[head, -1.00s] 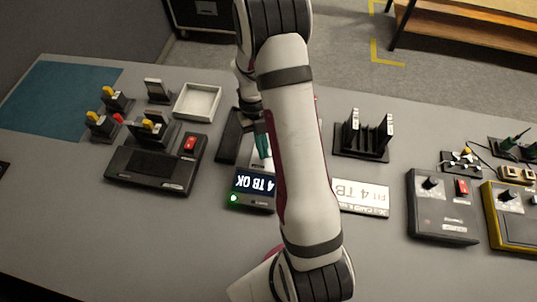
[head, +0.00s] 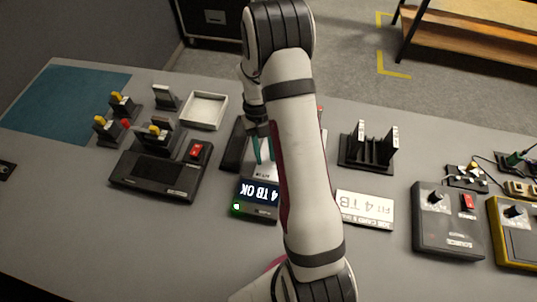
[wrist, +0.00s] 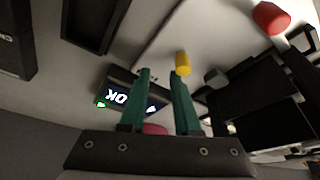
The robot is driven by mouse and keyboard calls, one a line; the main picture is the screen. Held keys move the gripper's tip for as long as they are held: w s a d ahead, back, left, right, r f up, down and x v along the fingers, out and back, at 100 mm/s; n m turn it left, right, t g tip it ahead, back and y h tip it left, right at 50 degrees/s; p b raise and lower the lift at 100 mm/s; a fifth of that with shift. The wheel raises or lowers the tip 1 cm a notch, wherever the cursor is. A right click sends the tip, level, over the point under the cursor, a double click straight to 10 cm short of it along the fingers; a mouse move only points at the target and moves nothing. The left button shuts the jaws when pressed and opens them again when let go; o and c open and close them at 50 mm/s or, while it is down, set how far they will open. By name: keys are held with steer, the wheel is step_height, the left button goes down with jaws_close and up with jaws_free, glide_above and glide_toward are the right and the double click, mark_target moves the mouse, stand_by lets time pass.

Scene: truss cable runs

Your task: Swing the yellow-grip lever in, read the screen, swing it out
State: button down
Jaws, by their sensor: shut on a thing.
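The yellow grip (wrist: 183,63) of the lever shows at the tips of my gripper's green fingers in the wrist view; the arm hides it in the head view. My gripper (wrist: 160,76) is shut on the lever, though the exact contact is hard to make out. In the head view my gripper (head: 264,160) hangs just behind the screen unit. The screen (head: 259,193) is lit and reads "4 TB OK", upside down in the picture, with a green light beside it. It also shows in the wrist view (wrist: 118,97), partly behind the fingers.
A white card marked "4 TB" (head: 365,209) lies right of the screen. A black slotted rack (head: 367,160) stands behind it. A black box with a red switch (head: 160,176) and a white tray (head: 204,110) are left. A red knob (wrist: 271,18) is near the gripper.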

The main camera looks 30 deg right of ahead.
steer(key=shift+w, duration=0.65)
steer(key=shift+r, duration=0.35)
step_height(320, 180, up, 9)
steer(key=d, duration=0.3)
steer(key=shift+s+f, duration=0.1)
steer(key=shift+f, duration=0.05)
